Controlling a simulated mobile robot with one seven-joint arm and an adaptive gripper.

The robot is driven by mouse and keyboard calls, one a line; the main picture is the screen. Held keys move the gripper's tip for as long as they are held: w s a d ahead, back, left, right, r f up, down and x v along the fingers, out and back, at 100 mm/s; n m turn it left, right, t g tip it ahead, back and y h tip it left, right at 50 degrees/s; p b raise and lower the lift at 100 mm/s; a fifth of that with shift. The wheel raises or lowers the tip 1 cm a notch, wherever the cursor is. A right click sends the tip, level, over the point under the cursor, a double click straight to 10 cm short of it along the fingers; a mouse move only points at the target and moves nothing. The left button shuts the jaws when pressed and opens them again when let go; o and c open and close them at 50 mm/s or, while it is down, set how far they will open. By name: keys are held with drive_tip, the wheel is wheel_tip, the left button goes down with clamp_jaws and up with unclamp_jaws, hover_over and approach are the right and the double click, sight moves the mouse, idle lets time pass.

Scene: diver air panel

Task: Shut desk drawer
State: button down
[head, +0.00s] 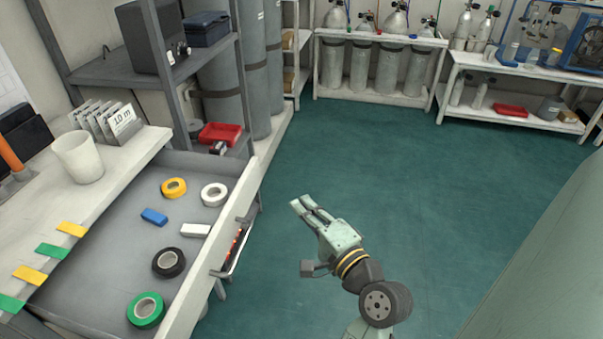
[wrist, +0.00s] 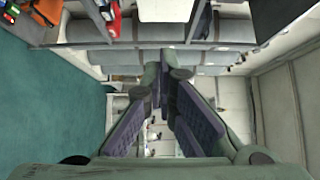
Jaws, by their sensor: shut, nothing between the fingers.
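The desk drawer (head: 205,279) is pulled well open from under the white desk top (head: 112,161) on the left of the head view. Its front panel faces right and carries a bar handle (head: 238,250). Inside lie tape rolls in yellow (head: 174,188), white (head: 214,194), black (head: 168,262) and green (head: 146,310), a blue block (head: 154,217) and a white block (head: 195,231). My gripper (head: 300,206) is shut and empty, to the right of the drawer front and apart from it. The wrist view shows its fingers (wrist: 165,75) meeting at the tips.
A grey shelf unit (head: 130,68) with a red tray (head: 220,134) stands behind the drawer. Gas cylinders (head: 275,60) stand beside it. Benches (head: 380,98) with cylinders line the back. The green floor (head: 400,180) around my gripper is clear.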

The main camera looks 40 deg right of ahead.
drive_tip(key=p, duration=0.1)
approach(259, 174)
drive_tip(key=w+d, duration=0.1)
drive_tip(key=d, duration=0.2)
drive_tip(key=w+a, duration=0.1)
drive_tip(key=w, duration=0.1)
drive_tip(key=w+a+p, duration=0.1)
drive_tip(key=shift+w+a+f, duration=0.15)
drive_tip(key=shift+w, duration=0.2)
drive_tip(key=shift+w, duration=0.1)
